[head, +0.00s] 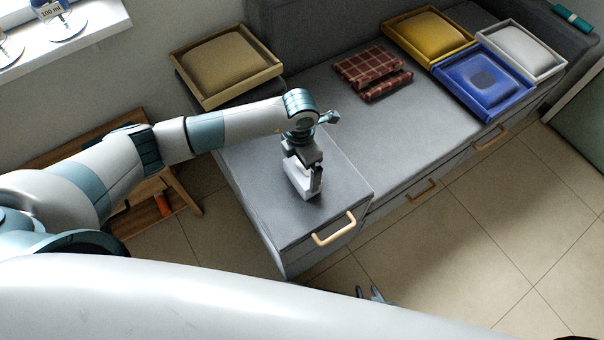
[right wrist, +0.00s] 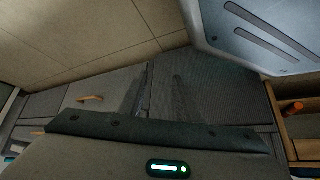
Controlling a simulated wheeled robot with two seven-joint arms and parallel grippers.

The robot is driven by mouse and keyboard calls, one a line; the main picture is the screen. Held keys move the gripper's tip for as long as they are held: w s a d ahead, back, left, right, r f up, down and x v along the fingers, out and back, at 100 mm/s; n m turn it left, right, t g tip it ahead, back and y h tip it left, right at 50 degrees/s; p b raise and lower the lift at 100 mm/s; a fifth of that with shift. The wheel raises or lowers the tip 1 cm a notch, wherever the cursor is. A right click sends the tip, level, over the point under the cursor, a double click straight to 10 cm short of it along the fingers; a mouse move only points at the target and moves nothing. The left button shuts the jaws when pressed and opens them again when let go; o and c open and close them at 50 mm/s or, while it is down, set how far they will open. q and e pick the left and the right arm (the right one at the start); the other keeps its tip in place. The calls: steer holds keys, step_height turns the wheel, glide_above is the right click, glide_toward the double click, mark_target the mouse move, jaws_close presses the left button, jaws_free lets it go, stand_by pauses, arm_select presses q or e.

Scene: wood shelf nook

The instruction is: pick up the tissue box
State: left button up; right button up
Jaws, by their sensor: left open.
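A small white, box-like thing (head: 299,184), which looks like the tissue box, stands on the near end of the grey bench. My left gripper (head: 311,178) points down right at it from above. Its jaws are open, and a dark finger shows at the right side of the white thing. The gripper hides much of it, and I cannot tell whether they touch. My right gripper (head: 371,294) is low over the floor past my body's edge. Its two fingers also show in the right wrist view (right wrist: 160,92), apart and with nothing between them.
The grey bench (head: 255,190) has a drawer handle (head: 334,229). Beige (head: 222,65), yellow (head: 428,36), white (head: 520,50) and blue (head: 484,80) cushioned trays and a checked cloth (head: 371,72) lie farther back. A wooden shelf (head: 185,195) stands left. Tiled floor at right is clear.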

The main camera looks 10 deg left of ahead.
mark_target(302, 170)
arm_select(q)
steer(key=shift+d+f, duration=0.15)
steer(key=shift+f, duration=0.3)
step_height(302, 170, down, 4)
steer(key=shift+w+d+f+p, duration=0.1)
steer(key=shift+f+p, duration=0.05)
steer(key=shift+p, duration=0.6)
steer(key=c, duration=0.8)
steer(key=shift+o, duration=0.2)
arm_select(e)
steer(key=shift+g+h, duration=0.3)
steer(key=shift+g, duration=0.5)
steer(key=s, duration=0.1)
steer(key=s+d+f, duration=0.1)
steer(key=s, duration=0.1)
steer(key=s+d+f, duration=0.1)
steer(key=shift+s, duration=0.2)
arm_select(q)
steer(key=shift+r, duration=0.2)
